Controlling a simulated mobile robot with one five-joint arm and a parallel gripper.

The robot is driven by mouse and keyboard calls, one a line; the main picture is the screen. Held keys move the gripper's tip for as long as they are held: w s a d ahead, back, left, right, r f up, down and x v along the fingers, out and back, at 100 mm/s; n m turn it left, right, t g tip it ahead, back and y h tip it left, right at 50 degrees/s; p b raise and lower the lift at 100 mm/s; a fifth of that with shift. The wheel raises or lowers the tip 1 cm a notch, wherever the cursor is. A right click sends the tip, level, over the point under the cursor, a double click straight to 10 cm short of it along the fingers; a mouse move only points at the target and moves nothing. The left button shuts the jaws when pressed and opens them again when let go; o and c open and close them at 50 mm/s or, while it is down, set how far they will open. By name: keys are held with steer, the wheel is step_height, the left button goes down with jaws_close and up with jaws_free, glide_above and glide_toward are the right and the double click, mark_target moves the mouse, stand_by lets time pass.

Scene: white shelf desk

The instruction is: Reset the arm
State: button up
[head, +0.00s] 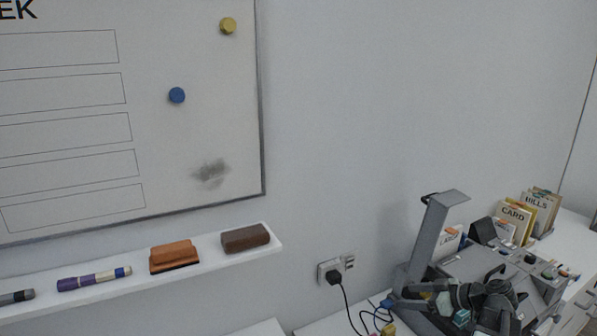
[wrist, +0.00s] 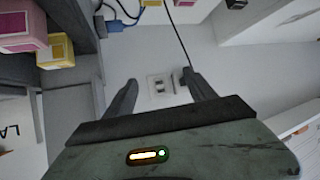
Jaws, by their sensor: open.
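My gripper shows in the wrist view (wrist: 160,88), with its two dark fingers spread apart and nothing between them. Behind the gap between the fingers is the wall socket. In the head view my arm is folded at the lower right, in front of the desk; the fingertips cannot be made out clearly there.
A whiteboard (head: 220,120) hangs at the left above a white shelf (head: 215,262). The shelf holds a brown block (head: 245,238), an orange eraser (head: 174,256) and markers. A plug (head: 334,278) with a cable sits in the wall socket. Card folders (head: 515,215) stand at the right.

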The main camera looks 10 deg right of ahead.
steer(key=w+a+n+g+y+p, duration=0.1)
steer(key=w+a+n+g, duration=0.25)
steer(key=a, duration=1.25)
steer(key=s+a+f+g+h+p, duration=0.1)
steer(key=a+f, duration=0.1)
steer(key=a, duration=0.4)
steer(key=s+a+f+m+g+h+p, duration=0.1)
steer(key=a+g, duration=0.1)
steer(key=a, duration=0.5)
steer(key=s+a+f+m+g+h, duration=0.1)
steer(key=s+a+f+g+h, duration=0.1)
steer(key=a, duration=0.4)
steer(key=shift+a+f+g+p, duration=0.25)
steer(key=shift+a+f+p, duration=0.1)
steer(key=shift+p, duration=0.05)
steer(key=shift+s+d+f+m+h, duration=0.1)
steer(key=shift+s+f+m+h, duration=0.25)
steer(key=shift+s+m+h, duration=0.25)
steer(key=s+d+m+h, duration=0.1)
steer(key=d+m+h, duration=0.2)
steer(key=d+m, duration=0.3)
steer(key=shift+f+m+g, duration=0.3)
steer(key=shift+f+m, duration=0.15)
steer(key=shift+m, duration=0.4)
steer(key=shift+s, duration=0.1)
